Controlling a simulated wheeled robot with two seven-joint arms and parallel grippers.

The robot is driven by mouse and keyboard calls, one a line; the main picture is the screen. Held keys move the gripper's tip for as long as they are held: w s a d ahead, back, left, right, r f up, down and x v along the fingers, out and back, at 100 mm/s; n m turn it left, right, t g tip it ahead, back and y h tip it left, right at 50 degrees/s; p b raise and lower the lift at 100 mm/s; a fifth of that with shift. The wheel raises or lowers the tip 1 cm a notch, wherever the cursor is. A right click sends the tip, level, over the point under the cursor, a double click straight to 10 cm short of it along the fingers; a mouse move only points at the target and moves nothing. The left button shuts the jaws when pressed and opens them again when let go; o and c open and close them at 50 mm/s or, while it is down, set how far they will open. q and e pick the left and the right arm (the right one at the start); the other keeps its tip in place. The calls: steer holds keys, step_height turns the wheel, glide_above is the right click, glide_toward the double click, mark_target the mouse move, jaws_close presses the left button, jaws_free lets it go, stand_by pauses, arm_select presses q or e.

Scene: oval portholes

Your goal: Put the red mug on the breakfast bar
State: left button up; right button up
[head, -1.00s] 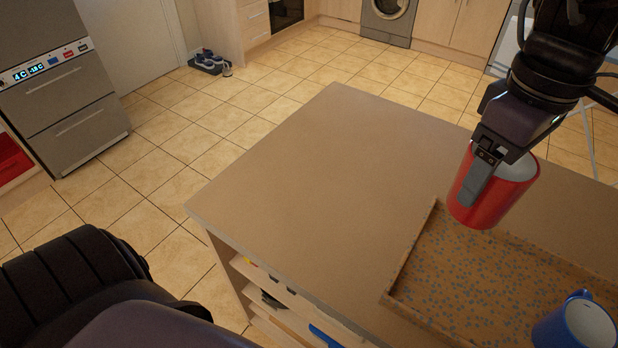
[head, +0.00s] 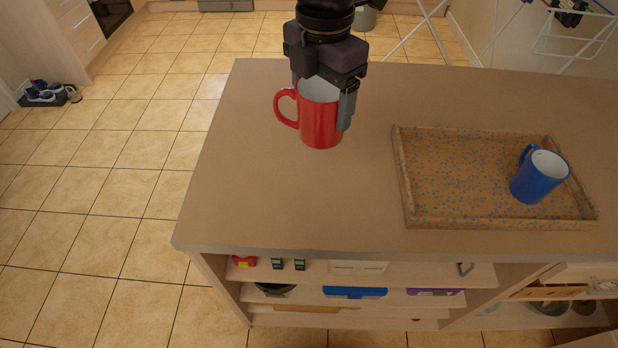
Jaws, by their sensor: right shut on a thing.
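The red mug (head: 318,128) is upright over the left part of the brown-topped breakfast bar (head: 260,190), with its handle to the left. My right gripper (head: 326,102) reaches down from the top of the view and is shut on the mug. One finger shows outside the mug's right wall; the other is mostly hidden. I cannot tell whether the mug's base touches the bar top or is a little above it. My left gripper is not in view.
A speckled tray (head: 410,215) with a blue mug (head: 537,180) in it is on the bar's right part. The bar top left and in front of the red mug is clear. Open shelves (head: 390,300) are below its front edge. A drying rack (head: 575,45) stands behind.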

steer(key=f, duration=0.5)
steer(key=shift+d, duration=0.25)
steer(key=f, duration=0.5)
steer(key=f+p, duration=0.1)
steer(key=f, duration=0.5)
steer(key=shift+w+a+f, duration=0.1)
steer(key=shift+a+f, duration=0.1)
steer(key=shift+f, duration=0.1)
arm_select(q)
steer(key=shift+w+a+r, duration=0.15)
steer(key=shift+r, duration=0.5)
arm_select(e)
steer(key=o, duration=1.2)
steer(key=shift+f, duration=0.1)
steer(key=shift+c, duration=0.2)
